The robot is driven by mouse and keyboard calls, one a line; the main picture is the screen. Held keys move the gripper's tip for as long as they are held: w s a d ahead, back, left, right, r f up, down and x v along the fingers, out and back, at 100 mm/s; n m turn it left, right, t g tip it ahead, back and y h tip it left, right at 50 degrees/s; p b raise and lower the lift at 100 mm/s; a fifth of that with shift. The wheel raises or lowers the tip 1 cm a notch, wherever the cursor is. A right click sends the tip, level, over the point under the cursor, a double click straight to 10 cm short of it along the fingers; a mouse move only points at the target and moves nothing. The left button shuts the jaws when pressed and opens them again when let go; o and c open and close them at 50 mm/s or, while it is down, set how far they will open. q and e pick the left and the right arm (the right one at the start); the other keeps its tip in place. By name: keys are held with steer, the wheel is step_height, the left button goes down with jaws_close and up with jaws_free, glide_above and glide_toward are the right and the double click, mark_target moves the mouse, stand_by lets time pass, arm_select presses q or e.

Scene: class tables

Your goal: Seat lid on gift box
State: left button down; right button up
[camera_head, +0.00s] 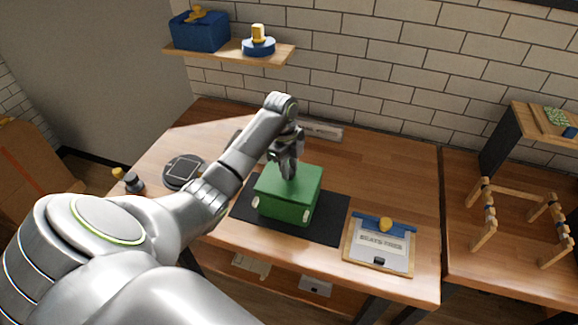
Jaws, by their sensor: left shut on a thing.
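A green gift box (287,206) sits on a black mat (326,222) in the middle of the wooden table. Its green lid (303,180) is on top of the box; I cannot tell whether it is fully down all round. My left gripper (289,173) points down over the middle of the lid and is shut on a part at the lid's top. The fingertips and the gripped part are mostly hidden. My right gripper is not in view.
A clipboard with a blue bar (376,248) lies right of the mat. A dark round device (184,171) is at the left. A wall shelf (225,53) holds blue items. A wooden frame (513,212) stands on the right table.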

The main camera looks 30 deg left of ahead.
arm_select(q)
steer(key=shift+f+b, duration=0.3)
steer(key=shift+f, duration=0.35)
stand_by(0.6)
steer(key=c, duration=1.1)
jaws_free()
steer(key=shift+o, duration=0.2)
steer(key=shift+r, duration=0.1)
